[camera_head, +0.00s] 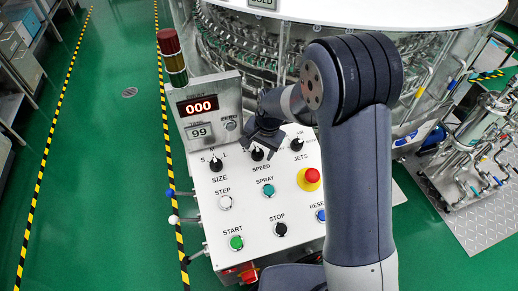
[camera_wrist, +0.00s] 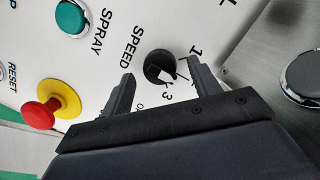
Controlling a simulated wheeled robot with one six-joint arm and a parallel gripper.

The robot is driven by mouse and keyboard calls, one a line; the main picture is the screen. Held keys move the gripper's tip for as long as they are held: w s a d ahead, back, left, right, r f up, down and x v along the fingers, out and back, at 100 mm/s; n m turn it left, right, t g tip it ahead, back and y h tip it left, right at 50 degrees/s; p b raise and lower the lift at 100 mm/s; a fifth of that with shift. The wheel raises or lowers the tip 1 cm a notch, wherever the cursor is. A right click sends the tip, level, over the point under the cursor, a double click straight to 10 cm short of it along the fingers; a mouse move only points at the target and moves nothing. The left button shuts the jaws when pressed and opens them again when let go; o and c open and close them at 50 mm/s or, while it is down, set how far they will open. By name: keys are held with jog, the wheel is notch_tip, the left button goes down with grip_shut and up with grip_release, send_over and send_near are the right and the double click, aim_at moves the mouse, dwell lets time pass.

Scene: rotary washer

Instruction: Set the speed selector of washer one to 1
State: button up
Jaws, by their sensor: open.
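The speed selector (camera_head: 257,155) is a small black rotary knob above the SPEED label on the white control panel (camera_head: 245,205). In the wrist view my gripper (camera_wrist: 163,80) is open, with one finger on each side of the knob's lower part. I cannot tell whether either finger touches it.
The size knob (camera_head: 216,163) and jets knob (camera_head: 297,144) flank the selector. A red emergency button (camera_head: 310,177) on a yellow base sits to the lower right. A display box (camera_head: 205,110) reading 000 and a signal tower (camera_head: 172,55) stand behind. The green floor at left is free.

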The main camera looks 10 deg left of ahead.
jog(key=shift+a+f, duration=0.1)
jog(key=shift+f, duration=0.5)
jog(key=shift+c, duration=0.6)
jog(key=c, duration=0.9)
jog(key=shift+o, duration=0.2)
jog(key=shift+n, duration=0.3)
jog(key=n+b, duration=0.2)
jog(key=n, duration=0.1)
jog(key=shift+a+n+h, duration=0.1)
jog(key=shift+n+h, duration=0.2)
jog(key=shift+h, duration=0.1)
jog(key=shift+n+h+b, duration=0.4)
jog(key=shift+n+b, duration=0.2)
jog(key=shift+n, duration=1.6)
jog(key=shift+a, duration=0.1)
